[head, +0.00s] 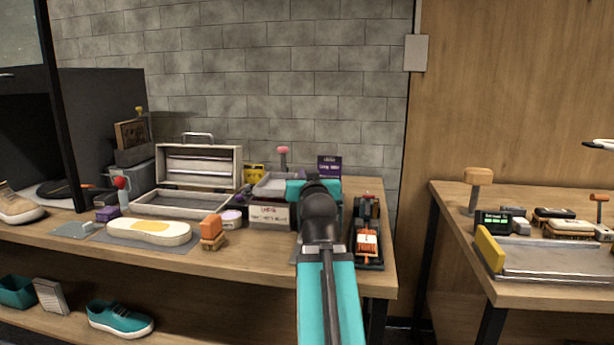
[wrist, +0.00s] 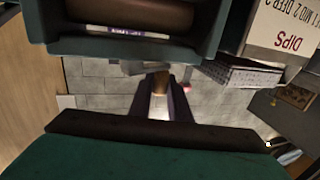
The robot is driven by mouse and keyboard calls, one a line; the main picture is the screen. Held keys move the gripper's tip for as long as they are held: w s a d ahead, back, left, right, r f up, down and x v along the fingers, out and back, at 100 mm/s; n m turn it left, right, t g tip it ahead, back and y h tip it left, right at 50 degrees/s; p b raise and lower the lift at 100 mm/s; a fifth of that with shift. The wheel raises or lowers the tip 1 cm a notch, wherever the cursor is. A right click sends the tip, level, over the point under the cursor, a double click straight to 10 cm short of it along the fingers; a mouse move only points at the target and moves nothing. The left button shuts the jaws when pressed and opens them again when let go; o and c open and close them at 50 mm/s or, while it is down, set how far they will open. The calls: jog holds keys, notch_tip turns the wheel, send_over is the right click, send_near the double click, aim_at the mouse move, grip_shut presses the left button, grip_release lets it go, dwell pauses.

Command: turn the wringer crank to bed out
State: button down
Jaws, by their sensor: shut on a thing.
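My gripper (wrist: 159,104) shows in the wrist view with its two dark fingers shut on a small brown handle (wrist: 160,82), which looks like the crank grip. Just above it in that view is the dark teal frame of the wringer (wrist: 215,50), with a brown roller (wrist: 130,12) across it. In the head view my arm covers the gripper and crank. I cannot tell the crank's angle or how the bed stands.
Close to the right of the arm is a black tray with an orange piece (head: 367,245). A white labelled box (head: 269,214) stands close on the left; an open case (head: 197,165) and a shoe sole (head: 149,231) lie further left. A second bench (head: 560,292) stands right, across a gap.

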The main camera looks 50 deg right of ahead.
jog(key=shift+d+r+m+g+h, duration=0.1)
jog(key=shift+d+m+g+h, duration=0.1)
jog(key=shift+m+g+h, duration=0.35)
jog(key=shift+d+m+g+h+b, duration=0.3)
jog(key=shift+m+g+h+b, duration=0.3)
jog(key=shift+b, duration=0.2)
jog(key=g+b, duration=0.1)
jog(key=b, duration=0.1)
jog(key=m+g+h+b, duration=0.1)
jog(key=b, duration=0.1)
jog(key=shift+d+m, duration=0.25)
jog(key=shift+d, duration=0.1)
jog(key=shift+s+d+r+m+g+h+b, duration=0.1)
jog(key=shift+s+d+m+g+h+b, duration=0.3)
jog(key=shift+m+g+b, duration=1.25)
jog(key=shift+s+d+r+m+g+h+b, duration=0.1)
jog(key=shift+s+d+m+g+h+b, duration=0.35)
jog(key=shift+m+g, duration=1.4)
jog(key=shift+s+d+r+m+g+h+b, duration=0.2)
jog(key=shift+d+m+g+b, duration=0.6)
jog(key=shift+g, duration=2.05)
jog(key=shift+s+a+f, duration=0.15)
jog(key=shift+a, duration=0.1)
jog(key=c, duration=1.6)
grip_release()
jog(key=shift+c, duration=0.2)
jog(key=shift+f, duration=0.15)
